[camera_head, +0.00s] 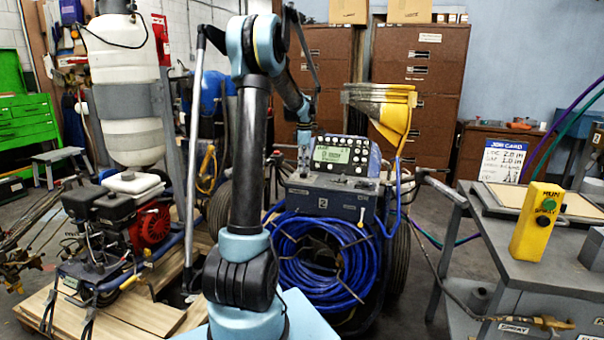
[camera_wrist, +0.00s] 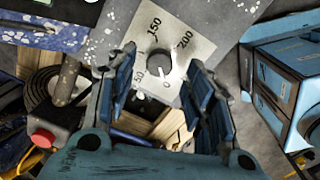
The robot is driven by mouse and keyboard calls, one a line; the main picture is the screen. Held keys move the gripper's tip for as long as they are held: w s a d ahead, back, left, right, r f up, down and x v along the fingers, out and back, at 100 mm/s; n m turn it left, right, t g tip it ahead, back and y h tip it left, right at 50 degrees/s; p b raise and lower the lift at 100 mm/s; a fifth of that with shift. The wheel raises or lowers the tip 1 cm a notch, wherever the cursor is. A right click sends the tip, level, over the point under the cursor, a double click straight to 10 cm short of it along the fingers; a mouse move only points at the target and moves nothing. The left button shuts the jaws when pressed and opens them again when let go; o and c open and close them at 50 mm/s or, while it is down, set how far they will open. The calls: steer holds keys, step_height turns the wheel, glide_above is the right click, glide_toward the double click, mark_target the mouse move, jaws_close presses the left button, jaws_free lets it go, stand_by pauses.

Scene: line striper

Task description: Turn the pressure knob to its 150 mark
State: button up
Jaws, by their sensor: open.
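The pressure knob (camera_wrist: 159,62) is a small round grey knob in the wrist view, on a pale dial plate (camera_wrist: 196,43). The plate carries 150 at the upper left of the knob, 200 at the upper right, 0 at the lower right, and 50 at the lower left, partly covered. I cannot tell which mark the knob points to. My gripper (camera_wrist: 163,60) is open, with one blue-padded finger on each side of the knob in the picture. Whether they touch it is unclear. In the head view the knob and my gripper cannot be made out.
The striper's control box (camera_head: 330,193) carries a display panel (camera_head: 342,156) with several buttons, above a blue hose coil (camera_head: 318,262). A yellow funnel (camera_head: 386,110) stands at its right. A red button (camera_wrist: 41,138) shows lower left in the wrist view. A grey cart (camera_head: 545,262) stands right.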

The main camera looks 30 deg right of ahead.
mark_target(303, 175)
steer(key=shift+f, duration=1.7)
steer(key=shift+c, duration=0.6)
steer(key=c, duration=1)
steer(key=shift+o, duration=0.2)
